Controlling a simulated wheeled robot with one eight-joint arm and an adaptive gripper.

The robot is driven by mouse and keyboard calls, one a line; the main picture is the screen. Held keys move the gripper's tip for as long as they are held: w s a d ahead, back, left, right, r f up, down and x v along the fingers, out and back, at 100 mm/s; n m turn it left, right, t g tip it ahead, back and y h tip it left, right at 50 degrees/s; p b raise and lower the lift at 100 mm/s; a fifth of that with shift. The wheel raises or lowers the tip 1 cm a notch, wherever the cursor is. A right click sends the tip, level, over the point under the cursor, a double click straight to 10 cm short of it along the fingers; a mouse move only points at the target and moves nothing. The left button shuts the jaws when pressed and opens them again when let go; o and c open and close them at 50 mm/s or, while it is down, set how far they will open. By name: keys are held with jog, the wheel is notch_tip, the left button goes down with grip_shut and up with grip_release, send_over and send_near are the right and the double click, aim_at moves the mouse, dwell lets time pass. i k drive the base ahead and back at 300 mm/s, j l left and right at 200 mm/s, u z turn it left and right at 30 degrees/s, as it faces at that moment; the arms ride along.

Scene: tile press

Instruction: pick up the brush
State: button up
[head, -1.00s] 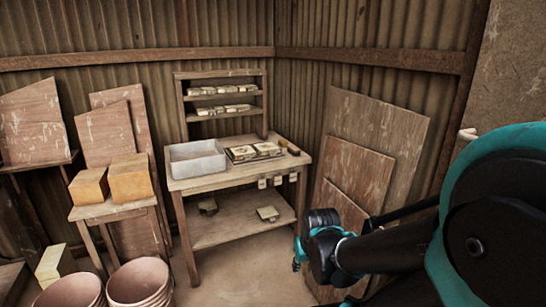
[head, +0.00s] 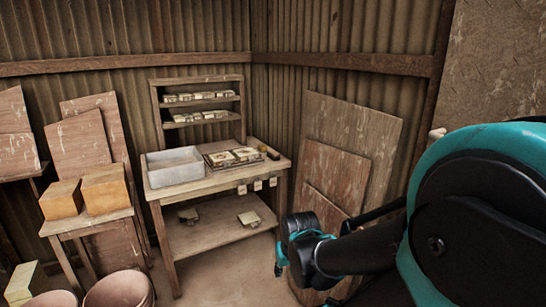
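A small brush-like item (head: 269,152) with a yellowish part and a dark part lies at the right end of the wooden workbench (head: 215,184), right of the tiles. It is too small to make out fully. My gripper (head: 279,268) hangs at the end of my arm, low in front of the bench's right side and well apart from the brush. Its fingers are small and partly hidden, so I cannot see whether they are open.
A grey tray (head: 175,168) and a tray of tiles (head: 232,157) stand on the bench. Boards (head: 352,135) lean on the wall at right. Buckets (head: 120,290) and a low table with blocks (head: 104,188) are at left. Floor before the bench is clear.

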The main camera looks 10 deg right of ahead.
aim_at(272, 155)
jog(key=i+z, duration=0.1)
jog(key=z, duration=0.35)
jog(key=i+j+z, duration=0.65)
jog(key=j, duration=0.2)
jog(key=k+l, duration=0.05)
jog(key=k, duration=0.05)
